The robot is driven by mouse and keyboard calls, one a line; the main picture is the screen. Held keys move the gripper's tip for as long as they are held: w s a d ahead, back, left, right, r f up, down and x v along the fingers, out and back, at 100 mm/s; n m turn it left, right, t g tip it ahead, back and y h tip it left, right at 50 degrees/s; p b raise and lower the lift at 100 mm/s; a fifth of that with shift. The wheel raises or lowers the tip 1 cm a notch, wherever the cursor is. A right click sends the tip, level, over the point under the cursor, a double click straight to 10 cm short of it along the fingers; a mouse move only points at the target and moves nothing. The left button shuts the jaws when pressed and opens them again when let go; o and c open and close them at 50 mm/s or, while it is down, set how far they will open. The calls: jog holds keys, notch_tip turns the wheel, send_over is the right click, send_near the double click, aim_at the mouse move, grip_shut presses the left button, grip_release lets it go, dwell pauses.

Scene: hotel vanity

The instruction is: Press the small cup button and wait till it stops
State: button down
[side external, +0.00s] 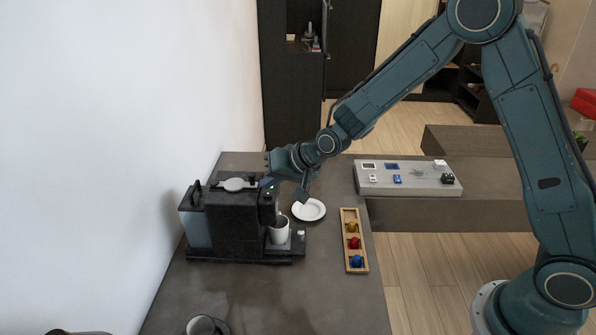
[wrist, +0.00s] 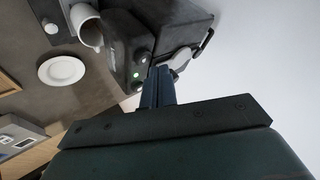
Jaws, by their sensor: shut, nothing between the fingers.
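A black coffee machine (side external: 235,225) stands against the wall; its front also shows in the wrist view (wrist: 122,50). A white cup (side external: 280,233) stands under its spout and also shows in the wrist view (wrist: 88,26). A green-lit spot (wrist: 136,75) and a pale round button (wrist: 142,57) sit on the machine's front. I cannot tell which is the small cup button. My gripper (side external: 268,182) is shut and empty at the machine's upper front. In the wrist view its fingertips (wrist: 161,73) are close beside the buttons; contact cannot be told.
A white plate (side external: 309,210) lies right of the machine. A wooden tray (side external: 346,225) holds several coloured capsules. A grey board (side external: 408,188) with small items lies at the back right. A glass mug (side external: 203,325) stands at the front. The front counter is mostly clear.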

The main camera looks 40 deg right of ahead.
aim_at(274, 198)
jog(key=shift+r, duration=0.15)
jog(key=shift+r, duration=2.35)
jog(key=s+d+r+n+h, duration=0.1)
jog(key=s+d+r, duration=0.1)
jog(key=s+r, duration=0.25)
jog(key=s+d+r+n+g, duration=0.1)
jog(key=s+d+r, duration=0.15)
jog(key=s, duration=0.35)
jog(key=s+d+r+n+h, duration=0.1)
jog(key=s+d+r, duration=0.1)
jog(key=s+r, duration=0.3)
jog(key=s+d+n+g, duration=0.1)
jog(key=s+d, duration=0.1)
jog(key=s, duration=0.8)
jog(key=s+d+g+h, duration=0.1)
jog(key=s, duration=0.9)
jog(key=shift+s+d+n, duration=0.4)
dwell(1.5)
